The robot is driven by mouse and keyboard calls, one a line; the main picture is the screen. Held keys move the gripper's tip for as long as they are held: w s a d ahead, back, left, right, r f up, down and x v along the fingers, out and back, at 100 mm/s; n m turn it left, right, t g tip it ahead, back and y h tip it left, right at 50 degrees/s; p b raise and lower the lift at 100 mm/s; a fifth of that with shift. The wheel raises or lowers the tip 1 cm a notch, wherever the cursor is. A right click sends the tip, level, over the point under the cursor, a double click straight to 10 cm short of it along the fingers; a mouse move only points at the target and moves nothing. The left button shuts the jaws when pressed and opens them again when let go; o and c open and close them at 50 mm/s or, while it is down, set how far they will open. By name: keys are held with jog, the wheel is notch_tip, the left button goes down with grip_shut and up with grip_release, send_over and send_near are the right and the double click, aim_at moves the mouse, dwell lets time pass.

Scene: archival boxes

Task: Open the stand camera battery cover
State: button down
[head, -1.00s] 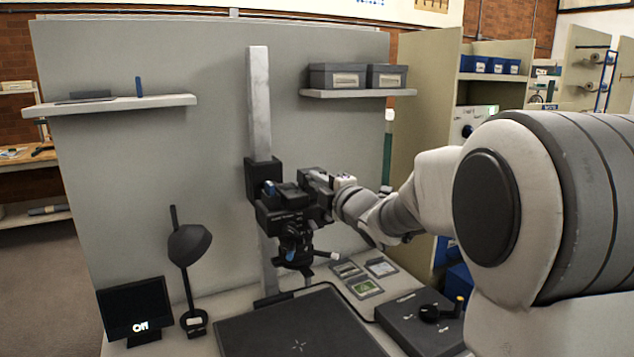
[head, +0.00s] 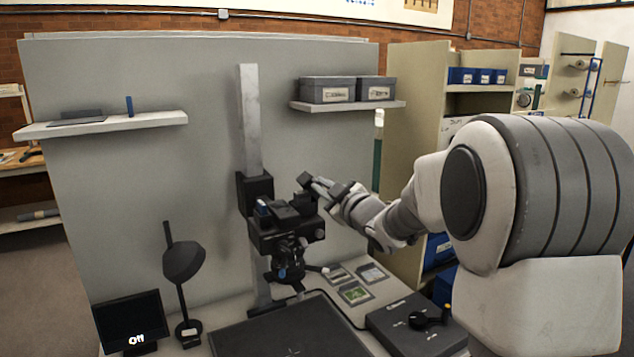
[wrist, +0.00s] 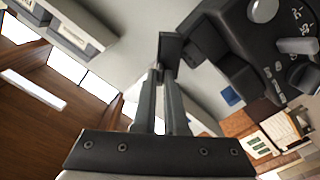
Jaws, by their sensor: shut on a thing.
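The black stand camera (head: 280,228) is mounted on the upright column in the middle of the head view. In the wrist view its body (wrist: 250,50), with dials and a grey lever, fills the upper right. My gripper (head: 313,183) is at the camera's upper right side in the head view. In the wrist view its two fingers (wrist: 166,72) are close together. A small dark panel (wrist: 172,47), which looks like the battery cover, is at their tips, beside the camera body and standing out from it. The fingers partly hide its lower edge.
The pale column (head: 250,120) stands before a grey partition. A shelf (head: 348,105) with two grey boxes is at upper right. Below are a dark baseboard (head: 290,330), small cards (head: 355,294) and a control box (head: 415,320). A lamp (head: 183,262) and an "Off" screen (head: 130,320) stand left.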

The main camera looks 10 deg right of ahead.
jog(key=shift+w+d+f+m+p, duration=0.25)
jog(key=shift+d+m+p, duration=0.65)
jog(key=shift+m, duration=0.85)
jog(key=shift+w+d+f+m+p, duration=0.2)
jog(key=shift+d+m+p, duration=0.35)
jog(key=shift+m+p, duration=0.9)
jog(key=shift+w+d+f+m+p, duration=0.2)
jog(key=shift+d+m+p, duration=0.55)
jog(key=shift+m, duration=1.25)
jog(key=c, duration=1)
grip_release()
jog(key=shift+o, duration=0.2)
jog(key=v, duration=1.7)
jog(key=shift+s, duration=0.15)
